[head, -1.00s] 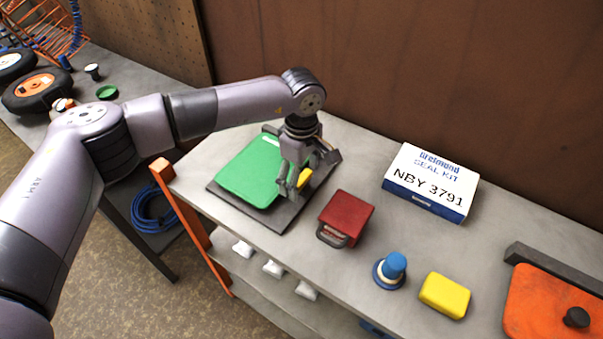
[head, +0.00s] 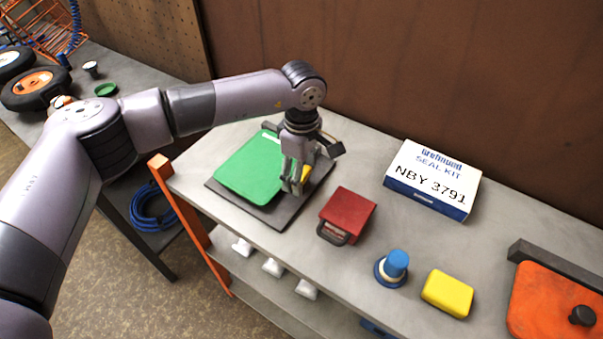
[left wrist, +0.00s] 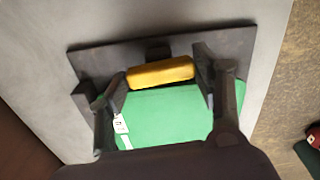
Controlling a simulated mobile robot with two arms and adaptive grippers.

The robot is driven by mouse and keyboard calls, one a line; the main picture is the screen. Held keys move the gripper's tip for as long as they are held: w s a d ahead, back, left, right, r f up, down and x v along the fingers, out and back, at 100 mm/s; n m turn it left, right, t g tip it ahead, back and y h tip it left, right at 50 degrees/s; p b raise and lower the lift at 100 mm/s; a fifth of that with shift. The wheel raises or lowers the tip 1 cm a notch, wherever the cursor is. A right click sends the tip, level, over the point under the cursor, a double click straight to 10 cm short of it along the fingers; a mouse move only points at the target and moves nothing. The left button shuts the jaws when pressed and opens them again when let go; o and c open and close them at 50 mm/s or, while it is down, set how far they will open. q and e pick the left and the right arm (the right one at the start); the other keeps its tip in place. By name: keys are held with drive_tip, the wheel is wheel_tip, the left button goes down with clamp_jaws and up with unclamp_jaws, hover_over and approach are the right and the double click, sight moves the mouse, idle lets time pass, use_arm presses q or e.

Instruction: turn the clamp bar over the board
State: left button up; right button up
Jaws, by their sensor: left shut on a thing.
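The green board (head: 250,168) lies on a dark base plate (head: 216,189) on the bench; a white label shows near its far end. The yellow clamp bar (left wrist: 160,73) lies across one edge of the board in the left wrist view, between my fingers. In the head view only a small yellow part of the bar (head: 306,172) shows behind the fingers. My left gripper (head: 294,188) points down at the board's right side and is shut on the bar; it also shows in the left wrist view (left wrist: 162,84). My right gripper is not in view.
A red box with a handle (head: 347,213) stands close to the right of the plate. Farther right are a seal kit carton (head: 432,180), a blue knob (head: 394,266), a yellow block (head: 447,293) and an orange lid (head: 552,300). Bare bench lies between the plate and carton.

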use_arm(q)
drive_tip(key=n+b, duration=0.8)
drive_tip(key=b, duration=0.1)
drive_tip(key=shift+f, duration=0.2)
drive_tip(key=n+b, duration=0.3)
drive_tip(key=n, duration=0.1)
drive_tip(key=shift+r, duration=0.1)
drive_tip(key=shift+r+n+b, duration=0.15)
drive_tip(key=shift+n+b, duration=1.35)
drive_tip(key=shift+n, duration=1)
drive_tip(key=o, duration=1.2)
drive_tip(key=shift+c, duration=0.2)
